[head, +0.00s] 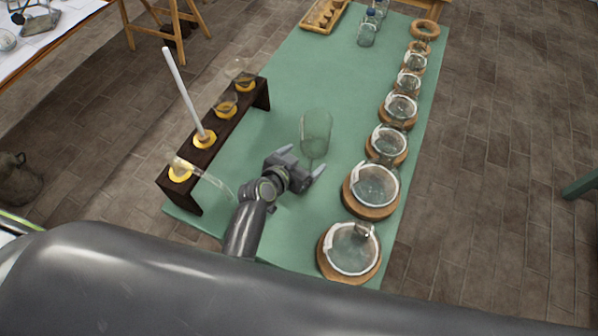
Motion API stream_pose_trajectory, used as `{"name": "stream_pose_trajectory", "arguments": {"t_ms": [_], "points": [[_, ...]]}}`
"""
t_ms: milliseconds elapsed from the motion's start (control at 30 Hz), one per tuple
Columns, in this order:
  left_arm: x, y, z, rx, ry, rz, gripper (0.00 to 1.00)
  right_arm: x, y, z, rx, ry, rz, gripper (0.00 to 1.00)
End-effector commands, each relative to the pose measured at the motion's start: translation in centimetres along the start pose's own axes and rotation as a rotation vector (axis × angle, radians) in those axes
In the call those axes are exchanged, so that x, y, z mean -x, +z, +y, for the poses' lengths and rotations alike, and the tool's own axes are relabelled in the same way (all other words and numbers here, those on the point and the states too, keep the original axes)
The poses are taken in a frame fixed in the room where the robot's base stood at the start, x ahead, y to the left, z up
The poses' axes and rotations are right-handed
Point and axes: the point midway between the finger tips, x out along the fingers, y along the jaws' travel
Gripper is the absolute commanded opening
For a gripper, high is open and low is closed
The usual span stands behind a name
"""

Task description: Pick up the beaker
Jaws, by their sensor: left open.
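The beaker (316,127) is a clear, faintly green glass vessel standing upright on the green tabletop (290,75), near the middle of the head view. My left gripper (302,162) is open just in front of the beaker's base, with its fingers pointing toward it. One finger lies to the left of the base and the other to the right. I cannot tell whether either finger touches the glass. My right gripper is not in view.
A dark wooden rack (224,136) with funnels and a white rod (181,88) stands left. Round glass flasks (375,184) on cork rings line the right edge. Small bottles (367,35) and a wooden tray (325,15) are at the far end. The table's middle beyond the beaker is clear.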

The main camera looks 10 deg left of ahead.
Motion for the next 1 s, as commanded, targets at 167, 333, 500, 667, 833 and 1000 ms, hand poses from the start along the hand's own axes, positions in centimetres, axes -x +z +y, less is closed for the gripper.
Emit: {"name": "stream_pose_trajectory", "arguments": {"t_ms": [167,333,500,667,833,1000], "points": [[-0.15,-0.01,0.01,0.0,0.0,-0.001,0.88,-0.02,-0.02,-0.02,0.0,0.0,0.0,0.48],[-0.13,-0.01,0.01,0.0,0.0,-0.001,0.75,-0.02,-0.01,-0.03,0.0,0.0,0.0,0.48],[-0.13,-0.01,0.01,0.0,0.0,-0.001,0.52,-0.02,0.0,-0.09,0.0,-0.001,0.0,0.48],[-0.12,-0.02,0.0,0.0,0.0,0.0,0.39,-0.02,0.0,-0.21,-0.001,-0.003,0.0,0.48],[-0.11,-0.04,0.0,0.0,0.0,0.0,0.39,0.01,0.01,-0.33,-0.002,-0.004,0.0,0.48],[0.14,-0.56,0.0,0.0,0.0,0.0,0.39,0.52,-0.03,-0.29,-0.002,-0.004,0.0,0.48]]}}
